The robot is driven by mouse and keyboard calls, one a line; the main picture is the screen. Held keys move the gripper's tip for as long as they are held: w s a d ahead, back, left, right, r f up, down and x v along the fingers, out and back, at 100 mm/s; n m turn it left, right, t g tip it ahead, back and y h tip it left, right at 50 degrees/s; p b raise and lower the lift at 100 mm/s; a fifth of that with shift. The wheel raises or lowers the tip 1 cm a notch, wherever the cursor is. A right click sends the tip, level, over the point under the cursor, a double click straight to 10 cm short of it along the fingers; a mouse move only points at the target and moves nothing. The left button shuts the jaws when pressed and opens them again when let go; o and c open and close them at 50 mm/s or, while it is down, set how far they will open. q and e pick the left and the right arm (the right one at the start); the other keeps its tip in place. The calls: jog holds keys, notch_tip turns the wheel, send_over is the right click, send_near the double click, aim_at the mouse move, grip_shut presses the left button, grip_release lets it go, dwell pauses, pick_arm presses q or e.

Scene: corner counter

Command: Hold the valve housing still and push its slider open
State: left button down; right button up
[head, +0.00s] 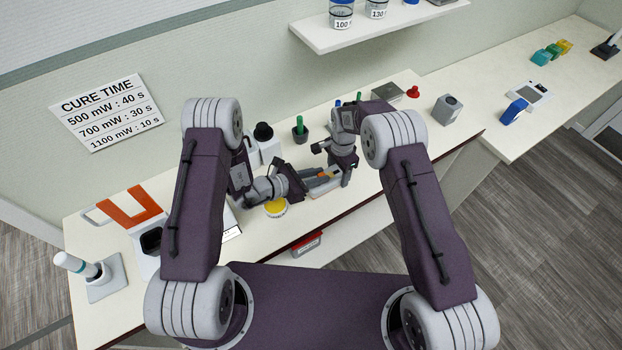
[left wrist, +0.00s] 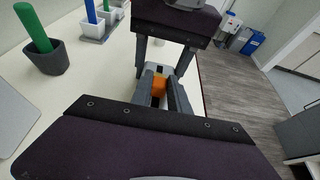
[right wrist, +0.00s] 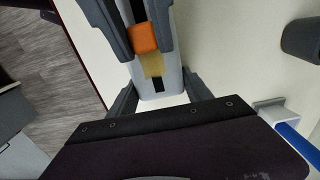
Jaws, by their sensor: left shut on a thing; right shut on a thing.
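The valve housing (head: 322,191) is a light grey block lying on the counter; its end also shows in the right wrist view (right wrist: 174,62). An orange slider (right wrist: 143,38) sits on its top, beside a tan strip and a dark slot. It also shows in the left wrist view (left wrist: 159,86). My left gripper (left wrist: 162,88) is shut on the orange slider, one finger on each side. My right gripper (right wrist: 158,92) comes from above and is shut across the housing, its fingers on the two sides. The arms partly hide the housing in the head view.
A green-handled tool in a dark cup (head: 299,131) stands behind the grippers. A yellow round container (head: 276,208) is close to my left gripper. The counter's front edge runs close to the housing. A grey box (head: 447,109) stands to the right.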

aim_at(329, 170)
pick_arm(q)
jog(key=w+d, duration=0.2)
jog(key=d, duration=0.1)
jog(key=shift+w+d, duration=0.15)
jog(key=shift+w, duration=0.05)
jog(key=c, duration=1.2)
grip_release()
jog(key=shift+c, duration=0.2)
